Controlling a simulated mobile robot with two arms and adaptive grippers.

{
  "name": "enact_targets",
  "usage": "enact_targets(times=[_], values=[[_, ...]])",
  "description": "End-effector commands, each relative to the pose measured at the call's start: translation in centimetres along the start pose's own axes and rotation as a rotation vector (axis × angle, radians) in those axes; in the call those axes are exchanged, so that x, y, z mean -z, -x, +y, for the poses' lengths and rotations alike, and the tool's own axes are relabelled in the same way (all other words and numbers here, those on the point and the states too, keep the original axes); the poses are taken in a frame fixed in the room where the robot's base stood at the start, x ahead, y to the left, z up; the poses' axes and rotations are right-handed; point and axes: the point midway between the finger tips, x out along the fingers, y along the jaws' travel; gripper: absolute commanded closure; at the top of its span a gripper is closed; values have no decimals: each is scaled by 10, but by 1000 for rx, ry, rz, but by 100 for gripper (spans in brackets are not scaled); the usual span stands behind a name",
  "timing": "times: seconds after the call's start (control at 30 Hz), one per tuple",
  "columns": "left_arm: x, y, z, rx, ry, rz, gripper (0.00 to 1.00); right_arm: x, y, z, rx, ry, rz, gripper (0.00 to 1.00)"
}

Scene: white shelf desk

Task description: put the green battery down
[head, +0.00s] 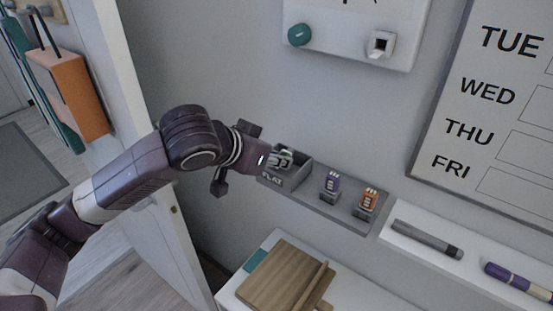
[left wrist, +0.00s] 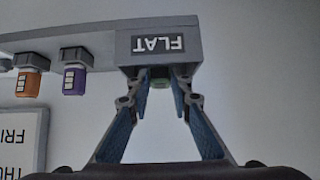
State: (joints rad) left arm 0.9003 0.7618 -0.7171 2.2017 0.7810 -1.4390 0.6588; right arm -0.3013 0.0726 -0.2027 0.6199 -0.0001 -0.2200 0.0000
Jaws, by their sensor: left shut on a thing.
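My left gripper (head: 280,160) is at the grey bin marked FLAT (head: 300,181), at the left end of the wall shelf. In the left wrist view, the left gripper (left wrist: 160,84) has its fingertips shut on the green battery (left wrist: 160,80), of which only a small green part shows. The fingertips are close to the FLAT bin (left wrist: 187,54), which appears upside down there. How deep the battery sits in the bin is hidden. My right gripper is in neither view.
A purple battery (head: 331,184) and an orange battery (head: 369,198) stand in holders right of the bin. A white tray with markers (head: 427,240) is further right. Below is a wooden board (head: 283,280). A switch panel (head: 345,45) hangs above.

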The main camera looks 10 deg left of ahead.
Motion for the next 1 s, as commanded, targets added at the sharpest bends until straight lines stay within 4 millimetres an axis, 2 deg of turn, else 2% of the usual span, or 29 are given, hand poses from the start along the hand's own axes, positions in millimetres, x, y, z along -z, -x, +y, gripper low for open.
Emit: enact_targets(times=[0.1,0.83,0.87,1.0], values=[[-6,-5,0,-1,0,1,100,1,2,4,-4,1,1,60],[-15,-13,0,-1,-1,2,100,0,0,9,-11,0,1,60],[-16,-13,0,-1,-1,1,80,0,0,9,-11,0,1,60],[-16,-13,1,-1,-1,0,64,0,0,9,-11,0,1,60]])
